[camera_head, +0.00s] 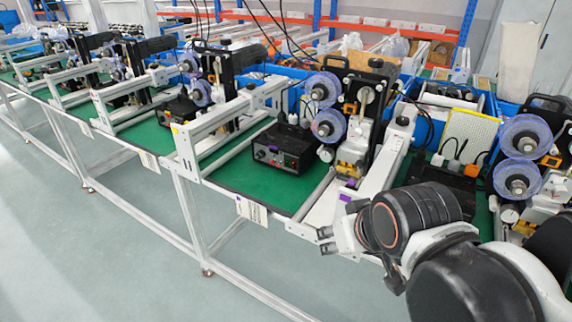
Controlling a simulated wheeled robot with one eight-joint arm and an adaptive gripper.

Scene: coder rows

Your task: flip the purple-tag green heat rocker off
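A purple tag (349,199) sits on the near end of a white frame rail, just behind my gripper. To the right of that rail a low black control box (446,182) is partly hidden behind my arm, and no green rocker can be made out on it. Another black control box (281,149) stands left of the rail on the green mat, its front showing small red and green controls too small to read. My gripper (326,240) is in front of the bench edge, fingertips apart, with nothing between them. It appears to touch neither box.
Coder machines with clear blue-rimmed reels (326,125) stand in a row along the bench. White frame rails (230,112) stand up between stations. Open grey floor (110,240) lies in front of the bench.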

